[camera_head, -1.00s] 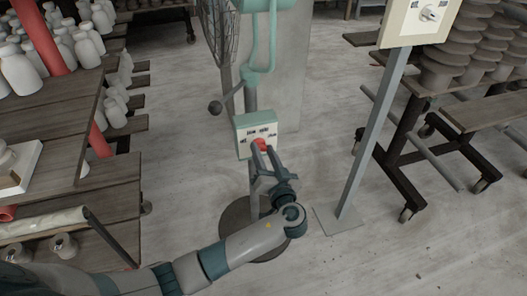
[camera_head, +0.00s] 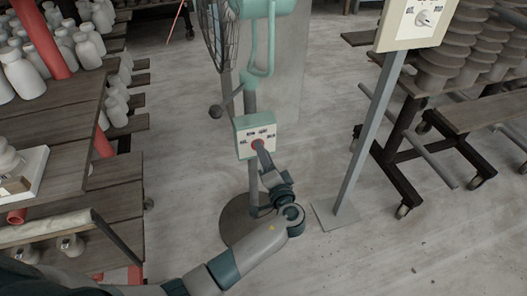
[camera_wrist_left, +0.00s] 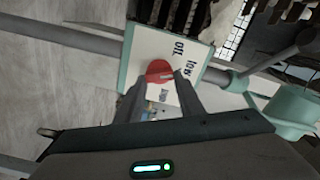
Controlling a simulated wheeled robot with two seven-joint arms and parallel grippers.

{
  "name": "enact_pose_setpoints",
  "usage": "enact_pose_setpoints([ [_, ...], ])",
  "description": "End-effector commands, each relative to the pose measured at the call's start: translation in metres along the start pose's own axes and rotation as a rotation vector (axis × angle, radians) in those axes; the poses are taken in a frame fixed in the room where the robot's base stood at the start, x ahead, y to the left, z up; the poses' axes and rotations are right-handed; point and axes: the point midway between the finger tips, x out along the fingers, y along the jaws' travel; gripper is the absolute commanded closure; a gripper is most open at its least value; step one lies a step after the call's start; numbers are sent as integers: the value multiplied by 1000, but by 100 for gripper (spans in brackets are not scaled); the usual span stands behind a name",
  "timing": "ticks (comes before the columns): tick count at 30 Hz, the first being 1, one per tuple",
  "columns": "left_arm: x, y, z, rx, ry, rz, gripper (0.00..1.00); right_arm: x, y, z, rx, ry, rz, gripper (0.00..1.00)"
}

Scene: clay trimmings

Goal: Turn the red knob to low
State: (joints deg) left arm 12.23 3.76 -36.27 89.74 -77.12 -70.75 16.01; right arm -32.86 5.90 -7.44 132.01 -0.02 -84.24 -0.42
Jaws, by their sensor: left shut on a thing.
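The red knob (camera_head: 256,143) sits on the pale front of a green-edged control box (camera_head: 240,124) on the fan's stand. It also shows in the left wrist view (camera_wrist_left: 157,70), with a pale pointer mark that seems directed toward the printed "low"; "off" is printed beside it and another label is partly hidden. My left gripper (camera_head: 261,151) is shut on the knob, its fingers on either side of it in the left wrist view (camera_wrist_left: 160,84). The fingers cover part of the knob and panel. My right gripper is not in view.
A grey post with a second dial panel (camera_head: 420,22) stands to the right. Wooden shelves (camera_head: 60,107) with white bottles are at left, and a wheeled rack (camera_head: 470,115) of stacked clay pieces is at right.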

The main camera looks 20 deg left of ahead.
Motion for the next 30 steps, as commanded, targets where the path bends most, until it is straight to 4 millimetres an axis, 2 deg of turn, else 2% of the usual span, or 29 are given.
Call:
enact_pose_setpoints([
  [14,0,0,0,24,0,0,88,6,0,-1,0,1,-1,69],
  [15,0,0,0,24,1,0,61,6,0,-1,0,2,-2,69],
  [17,0,0,0,24,1,0,47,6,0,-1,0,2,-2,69],
  [30,-4,1,0,23,1,1,47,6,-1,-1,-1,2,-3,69],
])
